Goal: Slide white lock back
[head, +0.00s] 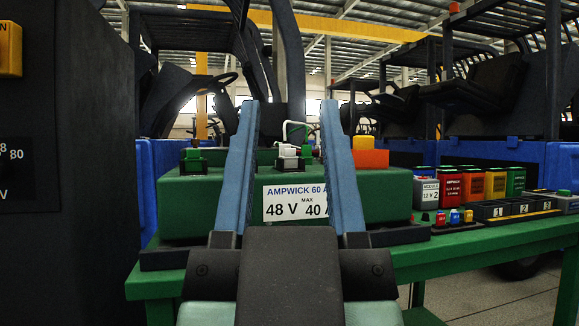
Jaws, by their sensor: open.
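A small white piece (288,151), which looks like the white lock, sits on top of the green unit (180,215). A thin white loop (298,123) rises above it, and a small green part (306,151) is beside it on the right. My gripper (290,106) is open, its two long blue fingers pointing forward. In the picture, the white piece shows between the fingers, with nothing held. I cannot tell how far ahead of the fingertips it is. The fingers cover parts of the green unit and the right end of its label.
A green bench (480,244) carries the unit. To the right are an orange block (371,159), several coloured modules (447,188) and numbered dark slots (515,207). A dark cabinet (70,120) stands close at left. Forklifts stand behind.

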